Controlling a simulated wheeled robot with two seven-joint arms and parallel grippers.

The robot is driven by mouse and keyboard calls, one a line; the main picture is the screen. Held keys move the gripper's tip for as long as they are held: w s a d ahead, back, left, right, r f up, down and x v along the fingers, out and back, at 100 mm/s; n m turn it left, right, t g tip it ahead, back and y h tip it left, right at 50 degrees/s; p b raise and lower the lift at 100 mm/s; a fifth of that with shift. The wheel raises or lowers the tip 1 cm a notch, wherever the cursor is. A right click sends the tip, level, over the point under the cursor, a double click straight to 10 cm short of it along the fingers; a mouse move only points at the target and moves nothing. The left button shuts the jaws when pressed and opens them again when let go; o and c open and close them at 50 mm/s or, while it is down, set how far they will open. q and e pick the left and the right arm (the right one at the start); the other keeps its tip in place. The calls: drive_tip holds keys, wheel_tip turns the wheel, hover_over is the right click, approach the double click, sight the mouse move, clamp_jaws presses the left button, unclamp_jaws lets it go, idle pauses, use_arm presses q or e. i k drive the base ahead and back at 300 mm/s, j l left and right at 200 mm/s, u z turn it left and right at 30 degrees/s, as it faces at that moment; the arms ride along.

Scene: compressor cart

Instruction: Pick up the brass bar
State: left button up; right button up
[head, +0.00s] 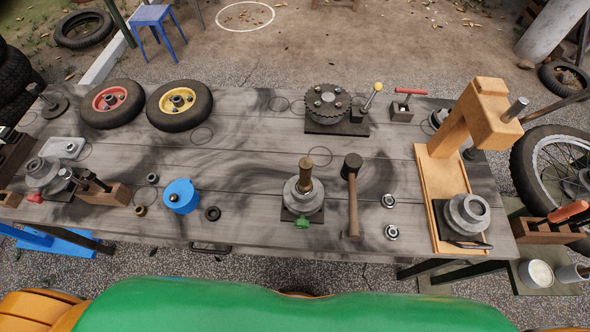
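A brass-coloured bar (305,174) stands upright in the middle of the bench, on the front half. Its lower end sits in a grey stepped metal fixture (304,202) with a green knob (302,222) at its front. The lower end of the bar is hidden in the fixture. A gap of bare bench lies between the bar and the mallet to its right. Neither of my grippers shows in the head view.
The wooden bench (255,155) also holds a mallet (352,195), a blue cylinder (180,196), two wheels (179,105), a toothed disc (327,100) and a tall orange press (465,125). Small rings lie near the front edge. Bare bench lies behind the bar.

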sight(305, 163)
drive_tip(key=k+j+z, duration=0.2)
drive_tip(key=j+z, duration=0.25)
drive_tip(key=k+j+z, duration=0.25)
drive_tip(key=j+z, duration=0.15)
drive_tip(key=k+j+z, duration=0.3)
drive_tip(key=j+z, duration=0.15)
drive_tip(key=k+j+z, duration=0.25)
drive_tip(key=z, duration=0.2)
drive_tip(key=k, duration=0.1)
